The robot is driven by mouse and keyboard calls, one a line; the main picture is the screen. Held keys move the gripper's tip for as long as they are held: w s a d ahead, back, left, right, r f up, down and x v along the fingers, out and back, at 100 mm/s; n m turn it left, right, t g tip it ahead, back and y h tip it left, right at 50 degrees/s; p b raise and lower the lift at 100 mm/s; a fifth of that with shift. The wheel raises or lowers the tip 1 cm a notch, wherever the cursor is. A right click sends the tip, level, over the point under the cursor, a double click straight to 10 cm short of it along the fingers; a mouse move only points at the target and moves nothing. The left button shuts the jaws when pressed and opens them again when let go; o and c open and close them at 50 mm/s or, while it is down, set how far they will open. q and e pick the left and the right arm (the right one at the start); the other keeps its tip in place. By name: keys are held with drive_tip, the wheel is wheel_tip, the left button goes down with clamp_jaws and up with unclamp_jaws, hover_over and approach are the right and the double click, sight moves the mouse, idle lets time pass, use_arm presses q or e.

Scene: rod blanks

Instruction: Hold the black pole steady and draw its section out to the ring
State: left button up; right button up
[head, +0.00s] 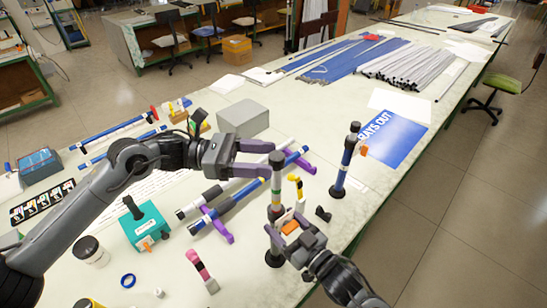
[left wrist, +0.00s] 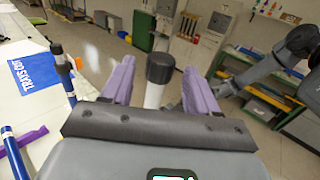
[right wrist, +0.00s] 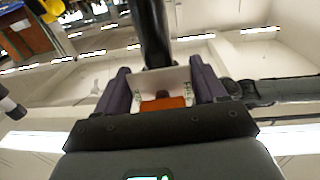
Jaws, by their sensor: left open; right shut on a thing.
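The black pole (head: 275,212) stands upright on a round dark base (head: 274,259) near the table's front. Its section has a dark cap (head: 277,159) and pale and greenish bands below; which one is the ring is unclear. In the left wrist view the cap (left wrist: 160,68) and pale shaft (left wrist: 153,95) stand between the fingers. My left gripper (head: 271,159) is open around the section near its top, fingers apart from it. My right gripper (head: 285,229) is shut on the pole's lower part, by a white collar with an orange lever (right wrist: 163,103). Its fingers partly hide the collar.
A blue pole (head: 343,165) with an orange clip stands to the right. A teal box (head: 147,226), a grey box (head: 243,117) and a pink-topped marker (head: 203,270) are on the table.

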use_arm(q)
drive_tip(key=a, duration=0.8)
drive_tip(key=shift+w+a, duration=0.3)
drive_tip(key=shift+w, duration=0.05)
use_arm(e)
drive_tip(key=o, duration=1.4)
